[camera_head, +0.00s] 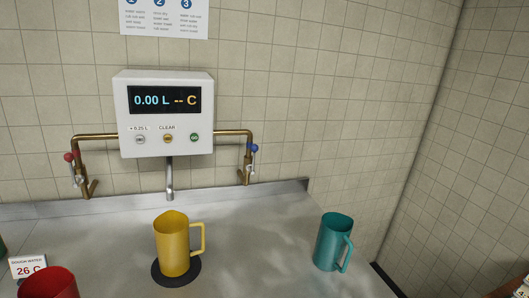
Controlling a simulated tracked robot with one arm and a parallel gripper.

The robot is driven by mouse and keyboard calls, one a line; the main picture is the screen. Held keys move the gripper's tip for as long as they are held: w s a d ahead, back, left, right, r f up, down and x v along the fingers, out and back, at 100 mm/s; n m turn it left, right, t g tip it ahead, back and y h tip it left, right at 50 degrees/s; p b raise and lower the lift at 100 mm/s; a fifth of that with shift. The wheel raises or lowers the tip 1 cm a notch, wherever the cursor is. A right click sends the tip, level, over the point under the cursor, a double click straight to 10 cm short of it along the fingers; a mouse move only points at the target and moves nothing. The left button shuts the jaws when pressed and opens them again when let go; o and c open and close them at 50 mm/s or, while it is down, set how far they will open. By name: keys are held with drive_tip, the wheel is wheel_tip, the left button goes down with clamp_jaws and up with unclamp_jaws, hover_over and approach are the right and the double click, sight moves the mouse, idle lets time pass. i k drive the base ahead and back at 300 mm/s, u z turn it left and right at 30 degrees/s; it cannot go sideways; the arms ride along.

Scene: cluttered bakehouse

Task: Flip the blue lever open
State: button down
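The blue lever (253,149) is a small handle with a blue knob at its top. It sits on the brass pipe (247,170) to the right of the white dispenser box (165,150). The lever stands roughly upright beside the vertical part of the pipe. A matching red lever (71,165) is on the brass pipe at the left of the box. My gripper is not in view.
A yellow jug (173,246) stands on a dark round pad (160,279) below the spout (169,182). A teal jug (331,243) stands to the right, and a red jug (48,284) is at the lower left. A small 26 C sign (28,267) stands beside it. The metal counter (260,240) is clear between the yellow and teal jugs.

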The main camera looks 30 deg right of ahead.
sight(250, 167)
drive_tip(key=z, duration=0.6)
drive_tip(key=i, duration=1.65)
drive_tip(key=u, duration=0.05)
